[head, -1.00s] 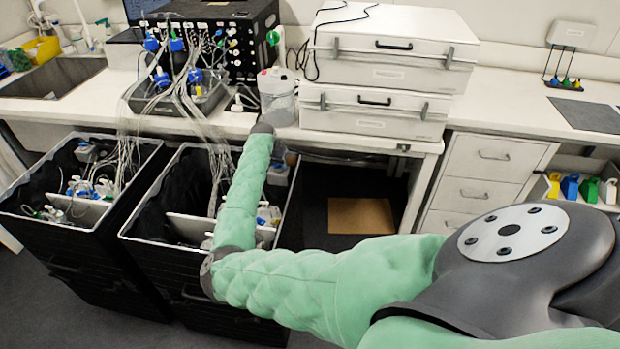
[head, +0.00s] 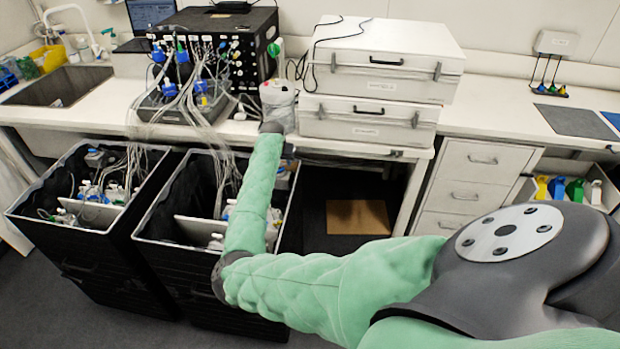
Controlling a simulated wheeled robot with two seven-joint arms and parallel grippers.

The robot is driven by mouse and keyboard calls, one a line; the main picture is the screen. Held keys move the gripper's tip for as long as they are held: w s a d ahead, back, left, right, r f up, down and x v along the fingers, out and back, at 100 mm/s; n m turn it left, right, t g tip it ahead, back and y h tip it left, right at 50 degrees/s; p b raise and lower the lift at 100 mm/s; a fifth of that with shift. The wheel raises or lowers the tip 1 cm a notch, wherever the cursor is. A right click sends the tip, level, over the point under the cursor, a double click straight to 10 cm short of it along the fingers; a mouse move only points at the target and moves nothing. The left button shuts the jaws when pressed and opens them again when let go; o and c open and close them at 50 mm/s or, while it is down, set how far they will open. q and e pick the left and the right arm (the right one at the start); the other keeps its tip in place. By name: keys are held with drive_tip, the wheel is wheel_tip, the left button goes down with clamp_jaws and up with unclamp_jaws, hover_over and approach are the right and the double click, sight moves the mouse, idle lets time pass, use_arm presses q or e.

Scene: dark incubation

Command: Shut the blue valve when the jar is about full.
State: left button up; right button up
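A jar (head: 278,106) with a pale lid and a small red part on top stands near the bench's front edge, left of the white cases. Its fill level is too small to read. Several blue valve-like parts sit among clear tubes in front of the black rack; one blue part (head: 202,86) is on the grey tray. I cannot tell which is the task's valve. My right arm, in a green sleeve, reaches forward to the bench edge. My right gripper (head: 274,127) is at its far end, just below and in front of the jar; its fingers are not distinct. My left gripper is out of view.
The black rack (head: 240,55) stands behind the tubes. Two stacked white cases (head: 385,75) block the bench right of the jar. Two black bins (head: 100,262) with tubing stand below the bench's front edge. The bench top at right (head: 490,112) is mostly clear.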

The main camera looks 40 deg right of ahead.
drive_tip(key=s+d, duration=0.1)
drive_tip(key=s+d+f, duration=0.1)
drive_tip(key=s, duration=0.1)
drive_tip(key=shift+s+d, duration=0.1)
drive_tip(key=shift+d, duration=0.05)
drive_tip(key=s+d+n+h, duration=0.1)
drive_tip(key=s+d+h, duration=0.1)
drive_tip(key=s, duration=0.6)
drive_tip(key=s+a+n+t, duration=0.1)
drive_tip(key=s+a+n, duration=0.3)
drive_tip(key=s+a, duration=0.7)
drive_tip(key=shift+s+a+y, duration=0.3)
drive_tip(key=shift+s+a, duration=0.05)
drive_tip(key=shift+s, duration=1.05)
drive_tip(key=shift+c, duration=0.4)
